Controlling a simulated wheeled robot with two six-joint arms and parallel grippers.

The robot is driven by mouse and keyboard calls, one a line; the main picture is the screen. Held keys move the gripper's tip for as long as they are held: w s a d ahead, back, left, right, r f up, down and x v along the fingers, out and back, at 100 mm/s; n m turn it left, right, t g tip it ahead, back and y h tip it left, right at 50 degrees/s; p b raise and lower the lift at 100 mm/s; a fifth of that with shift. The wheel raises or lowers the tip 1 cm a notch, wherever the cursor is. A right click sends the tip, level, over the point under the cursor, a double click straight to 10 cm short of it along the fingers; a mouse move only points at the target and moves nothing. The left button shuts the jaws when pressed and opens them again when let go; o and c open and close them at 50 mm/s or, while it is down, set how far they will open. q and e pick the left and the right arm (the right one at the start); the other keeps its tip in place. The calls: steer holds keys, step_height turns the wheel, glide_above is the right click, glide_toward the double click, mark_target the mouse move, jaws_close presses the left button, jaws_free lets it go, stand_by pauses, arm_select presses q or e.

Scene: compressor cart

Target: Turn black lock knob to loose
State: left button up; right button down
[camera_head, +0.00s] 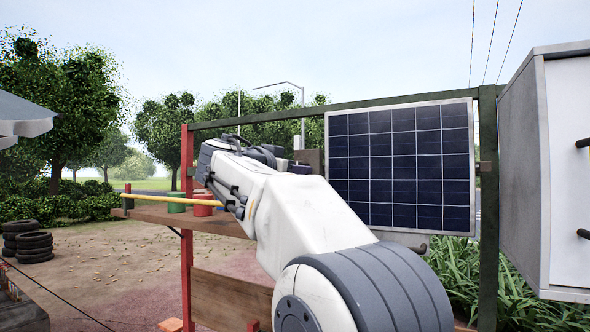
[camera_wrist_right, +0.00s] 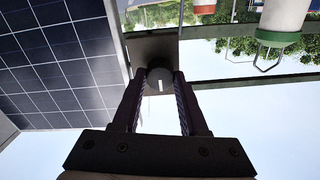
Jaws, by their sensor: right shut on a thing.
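The black lock knob (camera_wrist_right: 159,78) is a round dark knob with a short white mark on its face. It sits at the edge of a brown-grey plate (camera_wrist_right: 150,48) beside the solar panel. My right gripper (camera_wrist_right: 160,88) has its two fingers on either side of the knob and is shut on it. In the wrist view the white mark runs nearly up and down. My left gripper is in neither view.
The solar panel (camera_head: 400,165) hangs on a green rail right of my arm. A grey-white cabinet (camera_head: 562,165) stands close on the right. Stacked tyres (camera_head: 30,241) lie at left.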

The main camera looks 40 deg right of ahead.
steer(key=shift+n+b, duration=0.35)
steer(key=shift+n, duration=11.45)
steer(key=shift+f, duration=0.1)
steer(key=shift+c, duration=2.2)
jaws_free()
steer(key=shift+a, duration=0.1)
